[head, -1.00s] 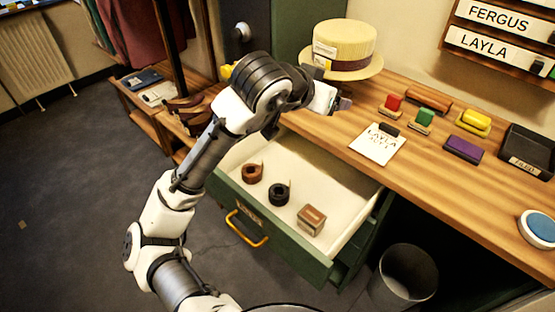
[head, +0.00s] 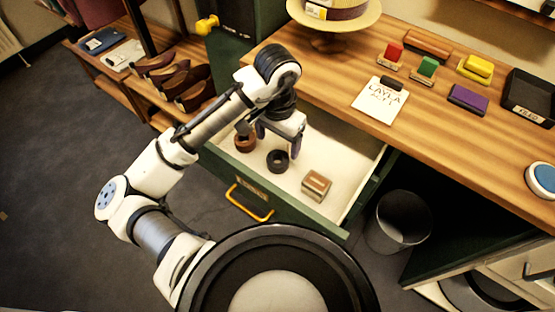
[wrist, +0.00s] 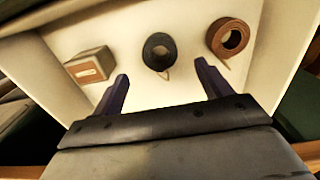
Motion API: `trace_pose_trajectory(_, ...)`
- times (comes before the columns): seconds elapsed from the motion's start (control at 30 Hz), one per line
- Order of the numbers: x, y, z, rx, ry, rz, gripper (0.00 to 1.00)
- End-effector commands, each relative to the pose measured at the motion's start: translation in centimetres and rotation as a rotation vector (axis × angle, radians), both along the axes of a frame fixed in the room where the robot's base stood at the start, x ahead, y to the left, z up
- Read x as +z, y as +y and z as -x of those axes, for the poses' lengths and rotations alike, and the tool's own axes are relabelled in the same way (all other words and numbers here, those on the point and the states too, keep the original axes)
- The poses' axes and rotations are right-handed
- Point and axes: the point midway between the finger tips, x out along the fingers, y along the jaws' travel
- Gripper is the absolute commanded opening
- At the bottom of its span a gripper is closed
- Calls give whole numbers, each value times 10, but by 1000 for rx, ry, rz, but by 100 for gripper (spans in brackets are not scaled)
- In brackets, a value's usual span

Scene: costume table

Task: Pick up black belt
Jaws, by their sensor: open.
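The black belt (head: 278,160) is a small rolled coil lying on the white floor of the open green drawer (head: 343,227). In the wrist view the black belt (wrist: 159,52) sits ahead of the fingertips, between their lines, with a short loose end toward me. My gripper (head: 280,142) is open and empty, pointing down above the drawer. In the wrist view my gripper (wrist: 162,80) shows its two dark fingers apart, touching nothing. The height left between fingertips and belt is hard to tell.
A brown rolled belt (head: 244,140) and a brown box (head: 316,185) lie either side of the black belt. The wooden tabletop (head: 330,75) overhangs the drawer's back and holds stamps, a card and a hat. A bin (head: 398,221) stands right of the drawer.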

Motion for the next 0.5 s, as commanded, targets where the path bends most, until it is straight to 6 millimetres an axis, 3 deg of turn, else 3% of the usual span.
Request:
trace_pose_trajectory(0.1, -19, 0, 0, 1, 1, 3, 77)
trace_pose_trajectory(0.33, -34, 0, 0, 1, -1, 2, 77)
trace_pose_trajectory(0.5, -58, 1, 1, 1, 0, 0, 77)
